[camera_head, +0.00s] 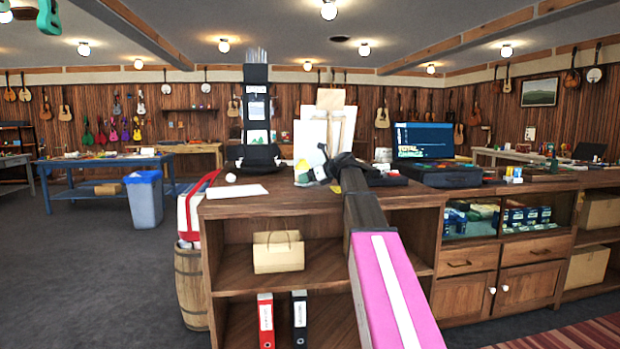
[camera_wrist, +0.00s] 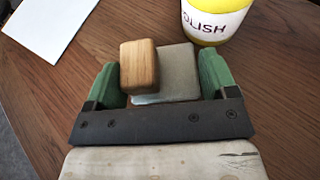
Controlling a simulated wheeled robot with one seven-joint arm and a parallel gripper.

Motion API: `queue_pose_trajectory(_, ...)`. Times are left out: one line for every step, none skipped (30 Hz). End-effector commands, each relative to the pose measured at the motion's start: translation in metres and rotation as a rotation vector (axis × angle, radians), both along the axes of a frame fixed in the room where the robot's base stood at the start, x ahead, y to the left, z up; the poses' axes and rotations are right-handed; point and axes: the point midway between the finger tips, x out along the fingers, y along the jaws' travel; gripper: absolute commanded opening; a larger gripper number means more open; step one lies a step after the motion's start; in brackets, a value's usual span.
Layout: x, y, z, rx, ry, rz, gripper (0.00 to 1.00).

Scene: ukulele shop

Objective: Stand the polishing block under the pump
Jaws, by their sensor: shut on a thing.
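The polishing block is a wooden knob or handle (camera_wrist: 139,66) over a flat grey pad (camera_wrist: 173,72). It sits between the green fingers of my gripper (camera_wrist: 158,82) in the wrist view, and the gripper is shut on it. I cannot tell whether the block touches the wood.
A white sheet (camera_wrist: 50,28) lies left of the gripper; it also shows in the head view (camera_head: 236,192), near a small white ball (camera_head: 231,177). A dark stand with cards (camera_head: 256,110) is behind. A dark open case (camera_head: 440,172) sits to the right. Bare wood lies left of the block.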

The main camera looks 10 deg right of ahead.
Motion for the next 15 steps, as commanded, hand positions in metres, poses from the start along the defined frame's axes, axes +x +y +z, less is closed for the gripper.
queue_pose_trajectory(-0.0001,0.0,-0.0009,0.0,0.0,0.0,0.55)
queue_pose_trajectory(-0.0001,0.0,-0.0014,0.0,0.0,0.0,0.55)
queue_pose_trajectory(-0.0001,0.0,-0.002,0.0,0.0,0.0,0.55)
queue_pose_trajectory(-0.0001,0.0,-0.0026,0.0,0.0,0.0,0.55)
queue_pose_trajectory(-0.0001,0.0,-0.0031,0.0,0.0,0.0,0.55)
queue_pose_trajectory(-0.0001,0.0,-0.0038,0.0,0.0,0.0,0.55)
queue_pose_trajectory(-0.0001,0.0,-0.0044,0.0,0.0,0.0,0.55)
queue_pose_trajectory(-0.0001,0.0,-0.0048,0.0,0.0,0.0,0.55)
queue_pose_trajectory(-0.0002,0.0,-0.0056,0.0,0.0,0.0,0.55)
queue_pose_trajectory(-0.0001,0.0001,-0.0061,0.0,0.0,0.0,0.55)
queue_pose_trajectory(-0.0001,0.0001,-0.006,0.0,0.0,0.0,0.85)
queue_pose_trajectory(0.0,0.0,-0.0058,0.0,0.0,0.0,0.98)
queue_pose_trajectory(0.0,0.0,-0.0058,0.0,0.0,0.0,1.0)
queue_pose_trajectory(0.0,0.0,-0.0058,0.0,0.0,0.0,1.0)
queue_pose_trajectory(0.0,0.0,-0.0059,0.0,0.0,0.0,1.0)
